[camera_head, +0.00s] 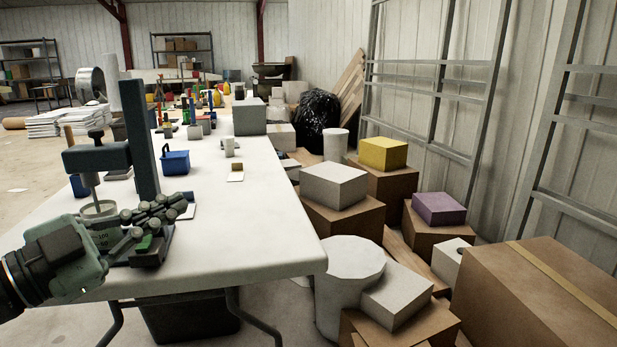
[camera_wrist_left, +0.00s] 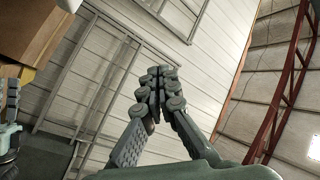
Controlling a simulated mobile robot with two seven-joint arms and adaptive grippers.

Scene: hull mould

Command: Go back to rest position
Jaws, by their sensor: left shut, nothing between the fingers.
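My left gripper (camera_head: 180,203) comes in from the lower left in the head view. It is over the near left part of the white table (camera_head: 255,235), beside a dark upright stand (camera_head: 144,140). In the left wrist view the fingers of my left gripper (camera_wrist_left: 158,76) are shut together at the tips with nothing between them. That view looks up at the wall and roof.
A mixing pot (camera_head: 100,210) stands under the stand's arm, close to my left gripper. A blue container (camera_head: 175,162) and a mug (camera_head: 228,146) stand farther back. The table's near right is clear. Boxes (camera_head: 344,212) crowd the floor beyond its right edge.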

